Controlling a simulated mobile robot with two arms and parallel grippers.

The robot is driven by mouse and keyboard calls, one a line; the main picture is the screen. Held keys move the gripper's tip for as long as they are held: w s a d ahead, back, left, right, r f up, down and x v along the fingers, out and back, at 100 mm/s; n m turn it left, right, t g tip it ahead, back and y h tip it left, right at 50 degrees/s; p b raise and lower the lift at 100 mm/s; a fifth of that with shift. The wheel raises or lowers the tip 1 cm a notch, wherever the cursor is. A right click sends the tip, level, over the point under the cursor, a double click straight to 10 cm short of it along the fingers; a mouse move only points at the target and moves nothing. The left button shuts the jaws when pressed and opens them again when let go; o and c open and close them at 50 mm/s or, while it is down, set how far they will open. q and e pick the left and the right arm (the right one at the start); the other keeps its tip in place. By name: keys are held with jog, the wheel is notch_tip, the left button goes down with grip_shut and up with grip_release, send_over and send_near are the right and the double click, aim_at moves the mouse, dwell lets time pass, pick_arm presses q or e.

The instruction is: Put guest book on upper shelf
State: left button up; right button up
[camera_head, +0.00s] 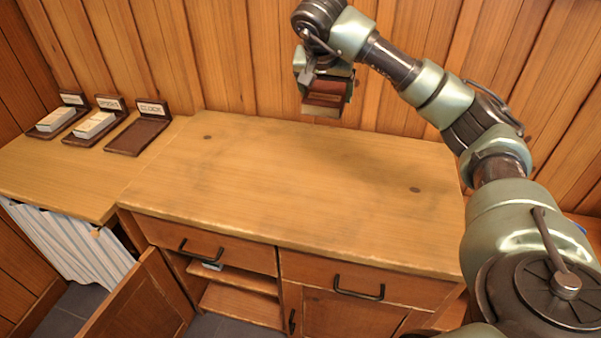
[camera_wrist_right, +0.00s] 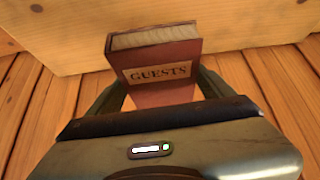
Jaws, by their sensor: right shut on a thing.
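The guest book is a dark red book (camera_head: 326,93) held high above the cabinet top, near the plank wall. In the right wrist view the book (camera_wrist_right: 160,60) shows its "GUESTS" label and pale page edges. My right gripper (camera_head: 325,80) is shut on it, with a finger at each side. The cabinet below has an open left compartment with an upper shelf (camera_head: 245,279) and a lower board (camera_head: 240,305). A small pale blue and white thing (camera_head: 212,266) lies at the left of the upper shelf. My left gripper is not in view.
The cabinet top (camera_head: 290,180) is bare. The open door (camera_head: 142,305) swings out at the lower left. A side counter (camera_head: 60,185) holds several dark labelled stands, two with pale blocks (camera_head: 94,125). A striped curtain (camera_head: 70,245) hangs below. Drawer handles (camera_head: 358,290) stick out in front.

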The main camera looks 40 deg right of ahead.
jog(key=shift+d+f, duration=0.25)
notch_tip(320, 180, down, 19)
jog(key=shift+f, duration=0.15)
jog(key=o, duration=1.5)
jog(key=shift+a, duration=0.1)
